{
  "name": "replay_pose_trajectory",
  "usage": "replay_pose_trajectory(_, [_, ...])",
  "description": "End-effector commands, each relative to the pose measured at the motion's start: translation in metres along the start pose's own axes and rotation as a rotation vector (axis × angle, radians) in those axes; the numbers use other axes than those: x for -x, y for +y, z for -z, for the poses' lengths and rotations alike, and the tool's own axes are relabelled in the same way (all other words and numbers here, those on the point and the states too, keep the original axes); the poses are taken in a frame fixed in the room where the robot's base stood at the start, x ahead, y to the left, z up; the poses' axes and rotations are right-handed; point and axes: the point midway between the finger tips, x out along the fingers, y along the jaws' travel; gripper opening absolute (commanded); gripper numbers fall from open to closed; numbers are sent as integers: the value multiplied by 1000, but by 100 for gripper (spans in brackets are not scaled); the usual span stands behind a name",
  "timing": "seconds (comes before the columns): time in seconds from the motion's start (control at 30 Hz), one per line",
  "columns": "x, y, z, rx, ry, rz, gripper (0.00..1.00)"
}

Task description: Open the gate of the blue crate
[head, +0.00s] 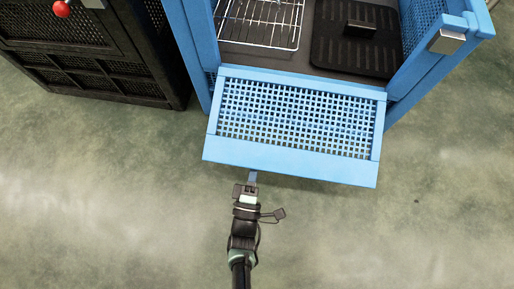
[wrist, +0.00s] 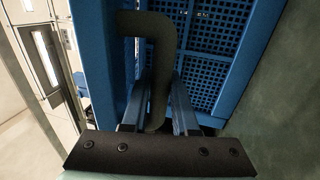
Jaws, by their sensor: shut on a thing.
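The blue crate (head: 195,50) stands at the top of the head view. Its gate (head: 290,164), a blue frame with a square mesh, is swung down and outward toward me, so the crate's front is open. My gripper (head: 252,180) is at the gate's outer edge, left of its middle. In the wrist view, my gripper (wrist: 157,118) is shut on a black bent handle (wrist: 158,40), which rises between the fingers in front of the blue frame and mesh. The handle is hidden under the gate's edge in the head view.
Inside the crate are a wire rack (head: 262,20) and a black ribbed tray with a handle (head: 340,45). A black crate (head: 150,60) with a red knob (head: 61,9) stands at the left. The green floor (head: 430,210) in front and at the right is clear.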

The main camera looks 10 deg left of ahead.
Motion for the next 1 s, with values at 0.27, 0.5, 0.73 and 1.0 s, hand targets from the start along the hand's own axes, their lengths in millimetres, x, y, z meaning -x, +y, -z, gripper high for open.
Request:
replay_pose_trajectory(0.27, [-3,-18,0,-1,1,-65,0])
replay_pose_trajectory(0.5, [-3,-14,0,-1,1,-64,41])
replay_pose_trajectory(0.73, [-3,-13,0,0,1,-65,57])
replay_pose_trajectory(1.0, [-4,-18,-3,0,-1,-65,57])
